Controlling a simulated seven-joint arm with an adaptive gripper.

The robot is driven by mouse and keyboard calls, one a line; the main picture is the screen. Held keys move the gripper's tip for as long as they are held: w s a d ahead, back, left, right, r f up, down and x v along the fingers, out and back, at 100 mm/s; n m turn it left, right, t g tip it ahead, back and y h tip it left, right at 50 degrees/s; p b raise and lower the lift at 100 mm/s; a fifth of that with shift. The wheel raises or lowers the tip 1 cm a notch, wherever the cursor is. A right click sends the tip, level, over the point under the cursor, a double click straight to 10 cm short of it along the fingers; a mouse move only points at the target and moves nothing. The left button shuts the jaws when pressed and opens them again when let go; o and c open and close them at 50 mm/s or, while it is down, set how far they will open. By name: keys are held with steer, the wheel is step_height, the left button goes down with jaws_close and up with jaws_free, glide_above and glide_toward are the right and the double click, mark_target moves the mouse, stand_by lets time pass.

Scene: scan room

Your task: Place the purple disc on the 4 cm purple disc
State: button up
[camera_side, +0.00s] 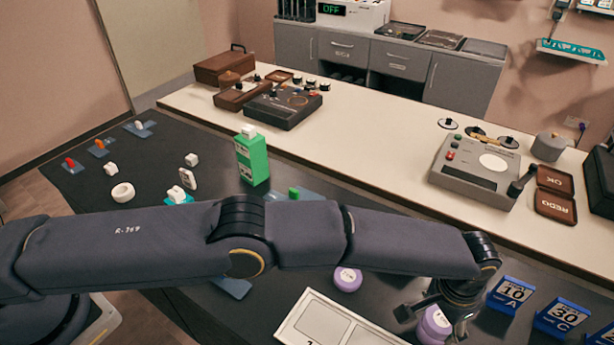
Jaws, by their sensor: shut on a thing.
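My gripper (432,314) is at the lower right, pointing down, with its fingers around a purple disc (434,325). The disc is partly hidden by the fingers, and its lower edge is near the bottom of the picture. I cannot tell whether it touches the table or another disc under it. Another purple disc (347,279) with a pale label on top lies on the dark table, left of my gripper and just below my forearm. The size marks on the discs are too small to read.
A white tray (311,326) with compartments lies left of my gripper. Blue stands marked 10 A (512,293) and 30 C (562,316) are close on the right. A green block (251,160) and several small white pieces stand behind my arm.

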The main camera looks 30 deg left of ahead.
mark_target(435, 322)
steer(key=o, duration=1.2)
steer(key=shift+f, duration=0.1)
steer(key=shift+c, duration=0.2)
step_height(435, 322, up, 12)
steer(key=s, duration=0.1)
steer(key=w+a+r+n, duration=0.1)
steer(key=w+a+r, duration=0.4)
steer(key=a+r, duration=0.75)
steer(key=s+a+r+n+t, duration=0.1)
steer(key=s+a+r, duration=0.1)
steer(key=a+r, duration=0.5)
steer(key=s+a+r+n+t, duration=0.1)
steer(key=s+a+r+n, duration=0.1)
steer(key=a, duration=1)
steer(key=s+a+r+n+t, duration=0.1)
steer(key=s+a+n+t, duration=0.1)
steer(key=s+a, duration=0.95)
steer(key=s+a+f+n, duration=0.1)
steer(key=s+a+f, duration=0.3)
steer(key=s+a, duration=0.3)
steer(key=shift+s+f+n+y, duration=0.3)
steer(key=shift+s+f+y, duration=0.1)
steer(key=shift+s, duration=0.1)
